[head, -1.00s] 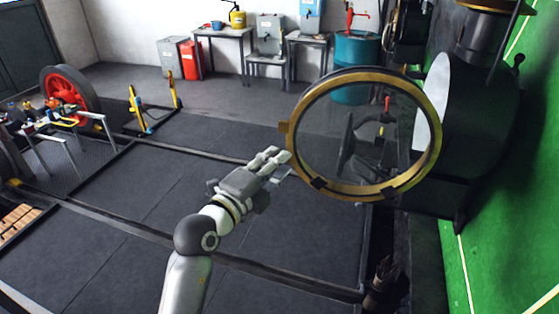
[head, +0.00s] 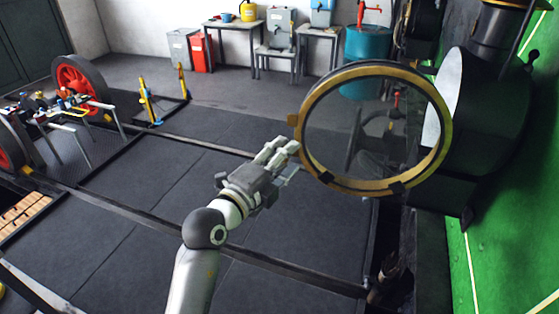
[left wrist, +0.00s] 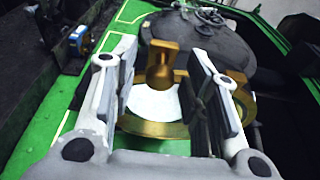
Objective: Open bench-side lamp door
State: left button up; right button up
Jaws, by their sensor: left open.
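The lamp door is a round brass-rimmed glass (head: 310,165) in the middle right of the head view. It stands swung out to the left of the black lamp body (head: 492,115), whose pale inner face (head: 441,105) is partly uncovered. My left gripper (head: 283,152) is open at the door's left edge, just below a small brass tab (head: 293,120). In the left wrist view a brass knob (left wrist: 162,65) shows between the spread fingers (left wrist: 165,88), with the brass rim (left wrist: 150,129) behind it. Contact with the fingers cannot be told. My right gripper is out of view.
Dark floor panels (head: 140,180) lie open left of the door. A red wheel (head: 75,85) stands at the left. A table (head: 232,26), a stool (head: 278,55) and a teal drum (head: 367,45) stand along the back. A green surface (head: 515,215) borders the right.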

pick_arm(q)
jog(key=v, duration=1.2)
jog(key=shift+s+d, duration=0.1)
